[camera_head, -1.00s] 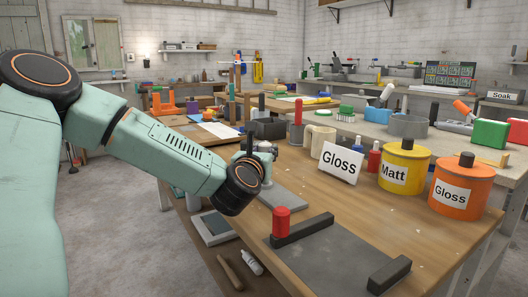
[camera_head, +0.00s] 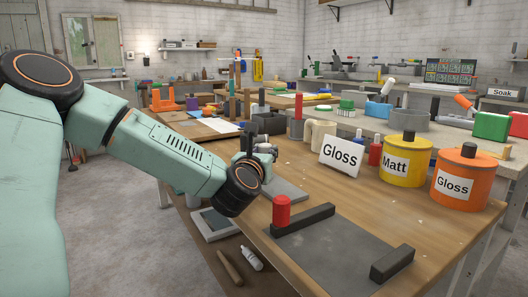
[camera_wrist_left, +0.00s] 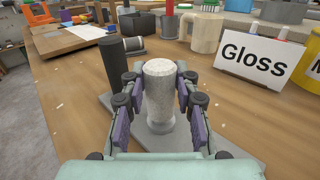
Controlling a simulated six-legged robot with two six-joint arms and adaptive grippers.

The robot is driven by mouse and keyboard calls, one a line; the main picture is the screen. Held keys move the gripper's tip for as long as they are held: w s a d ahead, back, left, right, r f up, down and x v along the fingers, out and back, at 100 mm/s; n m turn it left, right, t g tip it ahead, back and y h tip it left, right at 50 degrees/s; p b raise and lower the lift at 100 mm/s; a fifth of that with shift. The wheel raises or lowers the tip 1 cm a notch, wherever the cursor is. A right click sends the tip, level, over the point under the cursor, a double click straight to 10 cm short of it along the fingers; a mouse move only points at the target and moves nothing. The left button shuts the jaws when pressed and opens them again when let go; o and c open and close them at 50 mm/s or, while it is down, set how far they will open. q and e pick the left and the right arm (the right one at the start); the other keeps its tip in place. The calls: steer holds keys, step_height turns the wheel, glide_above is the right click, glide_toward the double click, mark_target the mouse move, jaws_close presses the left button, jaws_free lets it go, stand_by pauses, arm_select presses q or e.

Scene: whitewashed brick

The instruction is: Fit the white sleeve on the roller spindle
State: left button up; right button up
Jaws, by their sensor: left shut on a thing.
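The white sleeve (camera_wrist_left: 160,92) stands upright between my left fingers in the left wrist view. My left gripper (camera_wrist_left: 160,95) is shut on it, with a finger on each side. A grey plate (camera_wrist_left: 125,118) lies under it on the bench, and it shows in the head view (camera_head: 286,190) beside my wrist. A paler round foot (camera_wrist_left: 160,126) shows at the sleeve's lower end. The spindle is not visible, and I cannot tell whether it is inside the sleeve. A dark upright cylinder (camera_wrist_left: 116,68) stands just left of the gripper. My right gripper is not in view.
A white Gloss sign (camera_head: 341,157), a yellow Matt tin (camera_head: 405,160) and an orange Gloss tin (camera_head: 461,180) stand to the right. A red cylinder (camera_head: 282,211) stands by dark bars in front. A cream mug (camera_head: 320,136) stands behind. The bench middle has free room.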

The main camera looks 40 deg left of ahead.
arm_select(q)
steer(key=shift+f+b, duration=0.55)
steer(key=shift+f, duration=0.3)
steer(key=o, duration=1.1)
steer(key=shift+r, duration=0.1)
step_height(320, 180, up, 5)
steer(key=p, duration=0.4)
steer(key=shift+r+p, duration=0.1)
steer(key=shift+p, duration=0.25)
step_height(320, 180, up, 6)
steer(key=p, duration=0.7)
steer(key=shift+f, duration=0.25)
